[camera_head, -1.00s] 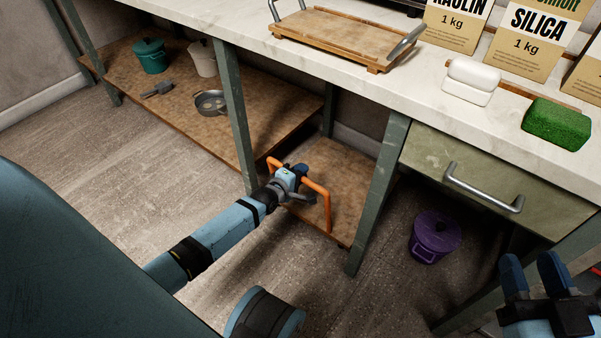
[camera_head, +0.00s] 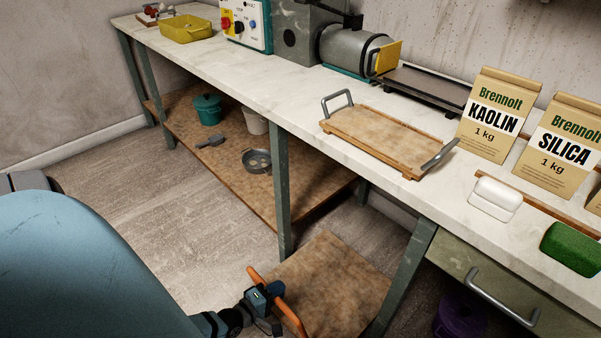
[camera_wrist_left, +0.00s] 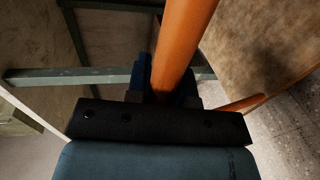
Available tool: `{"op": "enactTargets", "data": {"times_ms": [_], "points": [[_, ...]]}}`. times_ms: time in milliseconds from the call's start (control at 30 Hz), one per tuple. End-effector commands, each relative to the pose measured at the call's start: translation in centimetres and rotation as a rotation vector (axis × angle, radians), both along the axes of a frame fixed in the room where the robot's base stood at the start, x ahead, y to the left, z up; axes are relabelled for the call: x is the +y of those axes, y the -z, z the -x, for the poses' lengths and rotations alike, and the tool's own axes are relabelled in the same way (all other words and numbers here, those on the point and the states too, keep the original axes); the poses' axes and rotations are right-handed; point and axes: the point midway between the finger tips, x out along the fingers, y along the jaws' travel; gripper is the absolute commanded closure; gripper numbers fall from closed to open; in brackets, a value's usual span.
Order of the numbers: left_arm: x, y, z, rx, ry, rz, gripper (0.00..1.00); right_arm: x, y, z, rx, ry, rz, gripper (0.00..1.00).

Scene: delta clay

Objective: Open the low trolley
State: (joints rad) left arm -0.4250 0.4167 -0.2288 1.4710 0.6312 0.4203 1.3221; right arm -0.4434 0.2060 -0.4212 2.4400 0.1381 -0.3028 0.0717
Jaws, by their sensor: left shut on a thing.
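The low trolley (camera_head: 335,277) is a brown wooden board low under the workbench, between two green-grey legs. Its orange tube handle (camera_head: 291,314) stands at its front left edge. My left gripper (camera_head: 266,294) is shut on this handle. In the left wrist view the orange handle (camera_wrist_left: 183,45) runs up from between the dark blue fingers (camera_wrist_left: 162,80). The trolley's board also shows at the upper right of that view (camera_wrist_left: 255,45). The trolley's front edge is cut off by the bottom of the head view. My right gripper is not in view.
The workbench (camera_head: 240,75) has green-grey legs (camera_head: 281,190) close beside the trolley. A lower shelf (camera_head: 215,165) holds a teal pot (camera_head: 207,109) and a pan (camera_head: 257,161). A drawer (camera_head: 470,265) and a purple pot (camera_head: 460,318) are at right. Floor at left (camera_head: 130,190) is clear.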

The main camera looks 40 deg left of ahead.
Motion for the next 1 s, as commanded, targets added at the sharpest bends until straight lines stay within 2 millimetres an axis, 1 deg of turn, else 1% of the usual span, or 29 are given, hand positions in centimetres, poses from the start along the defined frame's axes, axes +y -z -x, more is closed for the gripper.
{"op": "enactTargets", "data": {"times_ms": [33,100,200,300,400,600,933,967,1000], "points": [[0.1,-0.4,1.6,0.004,0.002,0.0,1.0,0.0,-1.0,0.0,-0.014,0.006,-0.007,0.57],[0.2,-0.3,3.3,0.003,0.001,0.0,1.0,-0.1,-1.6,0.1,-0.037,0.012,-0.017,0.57],[0.4,-0.2,5.3,0.001,0.001,0.0,1.0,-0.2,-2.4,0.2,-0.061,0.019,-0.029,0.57],[0.5,-0.2,6.8,0.0,0.001,0.0,1.0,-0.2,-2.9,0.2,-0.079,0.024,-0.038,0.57],[0.6,-0.1,7.9,0.0,0.001,0.0,1.0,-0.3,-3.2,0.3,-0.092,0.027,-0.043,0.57],[0.6,0.0,8.7,-0.001,0.001,0.0,1.0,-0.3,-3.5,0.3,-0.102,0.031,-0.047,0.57],[0.6,0.0,8.7,-0.001,0.001,0.0,1.0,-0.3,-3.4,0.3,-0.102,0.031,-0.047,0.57],[0.6,0.0,8.7,-0.001,0.001,0.0,0.72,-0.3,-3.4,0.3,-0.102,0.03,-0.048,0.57],[0.6,0.0,8.7,-0.001,0.001,0.0,0.63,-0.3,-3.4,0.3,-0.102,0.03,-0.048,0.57]]}}
